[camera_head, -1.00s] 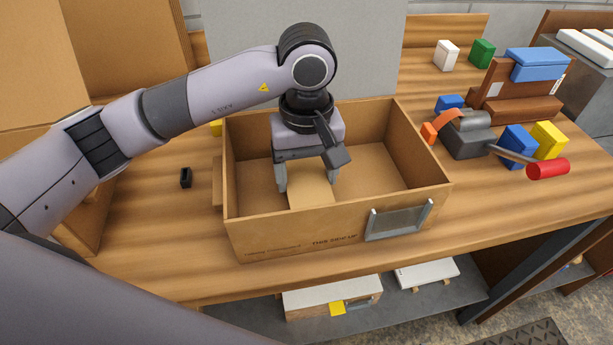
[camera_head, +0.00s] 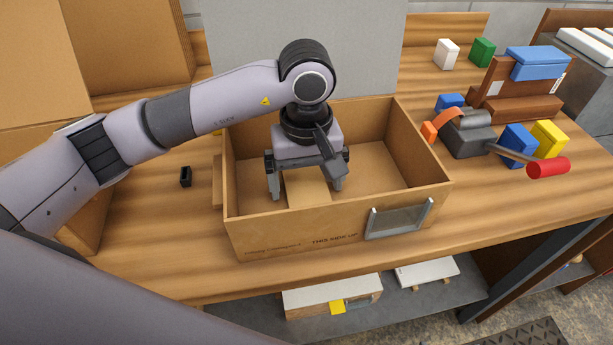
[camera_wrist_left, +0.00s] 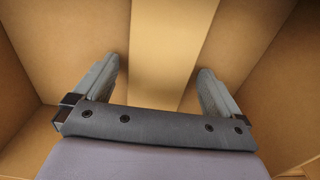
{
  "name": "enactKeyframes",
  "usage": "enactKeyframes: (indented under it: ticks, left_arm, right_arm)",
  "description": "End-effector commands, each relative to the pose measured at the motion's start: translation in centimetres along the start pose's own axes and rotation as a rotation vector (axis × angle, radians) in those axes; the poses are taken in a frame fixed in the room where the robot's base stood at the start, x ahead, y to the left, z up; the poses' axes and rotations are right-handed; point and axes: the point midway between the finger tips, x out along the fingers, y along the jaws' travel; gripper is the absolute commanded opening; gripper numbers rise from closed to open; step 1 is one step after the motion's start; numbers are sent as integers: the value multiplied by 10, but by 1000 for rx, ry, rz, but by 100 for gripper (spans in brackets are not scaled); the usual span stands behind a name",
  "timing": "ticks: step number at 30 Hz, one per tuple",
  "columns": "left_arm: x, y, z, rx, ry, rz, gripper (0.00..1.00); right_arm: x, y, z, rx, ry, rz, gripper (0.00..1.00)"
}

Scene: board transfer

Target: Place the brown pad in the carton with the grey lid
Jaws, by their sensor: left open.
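The carton (camera_head: 290,236) stands open on the wooden bench, with its grey lid (camera_head: 300,45) upright at its back. The brown pad (camera_head: 307,188) is inside the carton, between and below my left fingers; it also shows as a lighter strip in the left wrist view (camera_wrist_left: 165,50). My left gripper (camera_head: 306,192) reaches down into the carton. Its fingers are spread wider than the pad, with a gap on both sides in the left wrist view (camera_wrist_left: 160,88). Whether the pad lies flat on the carton floor is hard to tell. My right gripper is not in view.
Tall cardboard boxes (camera_head: 130,40) stand at the back left. A small black block (camera_head: 186,176) lies left of the carton. At right are coloured blocks (camera_head: 548,138) and a grey tool with a red handle (camera_head: 547,168). A shelf below holds white-topped boxes (camera_head: 330,293).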

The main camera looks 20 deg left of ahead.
Motion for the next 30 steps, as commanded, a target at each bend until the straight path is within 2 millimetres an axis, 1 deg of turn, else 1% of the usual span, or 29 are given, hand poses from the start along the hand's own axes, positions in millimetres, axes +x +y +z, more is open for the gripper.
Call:
enactKeyframes:
  ticks: [1, 2, 5, 12, 16, 18, 22, 30]
  left_arm:
    - [-5, 0, 0, 0, 0, 0, 99]
    - [-8, 1, 0, 0, 2, 2, 99]
    - [-26, 1, -1, 2, 5, 4, 99]
    - [-80, 1, 0, 1, 4, 3, 99]
    - [-104, 1, 0, 0, 3, 3, 99]
    - [-111, 0, 0, 0, 3, 2, 99]
    - [-119, 0, 0, 0, 2, 1, 99]
    - [-122, 0, 0, 0, -1, 0, 99]
  right_arm:
    - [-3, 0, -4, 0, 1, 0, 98]
    - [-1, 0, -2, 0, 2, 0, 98]
    - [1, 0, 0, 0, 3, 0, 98]
    - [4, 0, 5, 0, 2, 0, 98]
    - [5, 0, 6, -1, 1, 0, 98]
    - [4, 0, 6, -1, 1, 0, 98]
    - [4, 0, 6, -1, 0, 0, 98]
    - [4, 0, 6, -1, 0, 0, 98]
